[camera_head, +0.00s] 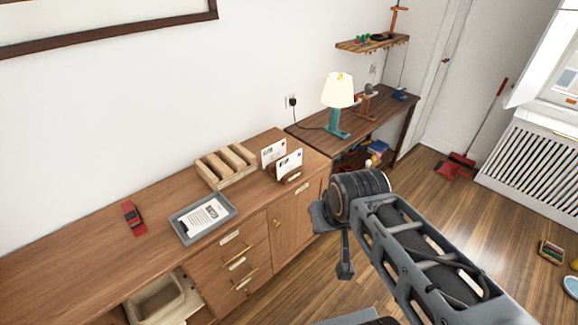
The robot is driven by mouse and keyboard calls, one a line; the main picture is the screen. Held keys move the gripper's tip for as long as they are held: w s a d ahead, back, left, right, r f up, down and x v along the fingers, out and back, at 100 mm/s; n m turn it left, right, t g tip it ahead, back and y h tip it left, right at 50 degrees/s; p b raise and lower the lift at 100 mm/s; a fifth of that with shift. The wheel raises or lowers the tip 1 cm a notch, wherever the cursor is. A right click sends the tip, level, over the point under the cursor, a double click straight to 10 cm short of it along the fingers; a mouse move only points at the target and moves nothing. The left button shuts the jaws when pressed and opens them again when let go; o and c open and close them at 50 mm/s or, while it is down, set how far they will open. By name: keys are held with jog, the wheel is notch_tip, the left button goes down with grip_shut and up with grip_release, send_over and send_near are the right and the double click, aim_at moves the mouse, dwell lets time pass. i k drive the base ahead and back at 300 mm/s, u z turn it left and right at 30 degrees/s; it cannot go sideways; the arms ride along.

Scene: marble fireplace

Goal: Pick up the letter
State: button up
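Two white envelopes, the letters, stand upright in a small wooden holder (290,177) on the brown cabinet. The rear letter (272,150) leans at the left, and the front letter (290,163) overlaps it in the picture. Their lower edges are hidden in the holder. A printed sheet (203,216) lies flat in a grey tray to the left. My gripper (334,240) shows at the end of my arm, in front of the cabinet's right end and apart from the letters. It is seen side-on, and its finger opening is unclear. No letter shows in it.
A slotted wooden rack (226,166) stands left of the letters. The grey tray (180,232) and a red stapler-like object (133,218) lie farther left. A drawer or door stands open below, by a beige bin (155,298). A lamp (338,92) stands on the desk behind.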

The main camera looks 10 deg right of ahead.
aim_at(285, 165)
jog(key=u, duration=0.05)
jog(key=k, duration=0.35)
jog(key=z, duration=0.95)
jog(key=i, duration=0.95)
jog(key=u, duration=0.9)
jog(key=i, duration=0.7)
jog(key=u, duration=0.8)
